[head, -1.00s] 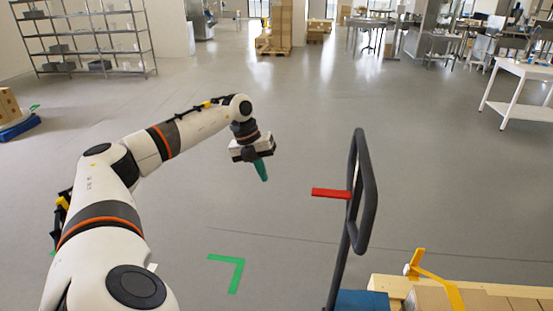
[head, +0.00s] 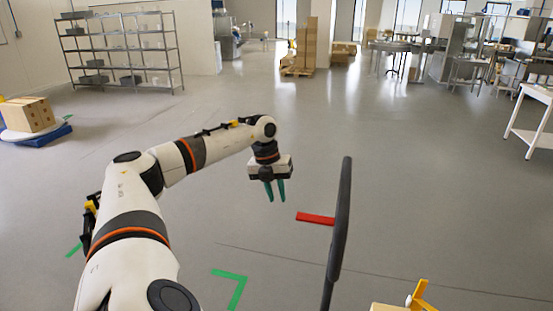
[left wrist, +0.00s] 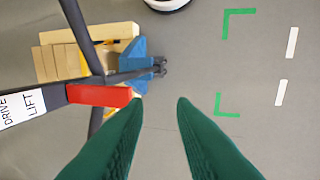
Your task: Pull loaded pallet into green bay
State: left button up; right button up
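The pallet jack's dark handle (head: 341,220) stands edge-on right of centre in the head view, with a red lever (head: 315,218) pointing left. In the left wrist view the red lever (left wrist: 99,95) and the jack's blue body (left wrist: 134,62) show beside the wooden pallet (left wrist: 112,32), loaded with cardboard boxes (left wrist: 58,63). Green corner marks (head: 236,288) lie on the floor; others (left wrist: 238,12) show in the wrist view. My right gripper is out of view.
A low blue base (head: 40,138) with a boxed load stands at far left. A metal shelf (head: 120,50) is behind it, and stacked boxes (head: 306,45) stand at the back. A white table (head: 535,93) is at right. The middle floor is clear.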

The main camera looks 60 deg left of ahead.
pick_arm(q)
jog(key=b+v, duration=0.1)
jog(key=v, duration=1.1)
jog(key=shift+w+d, duration=0.1)
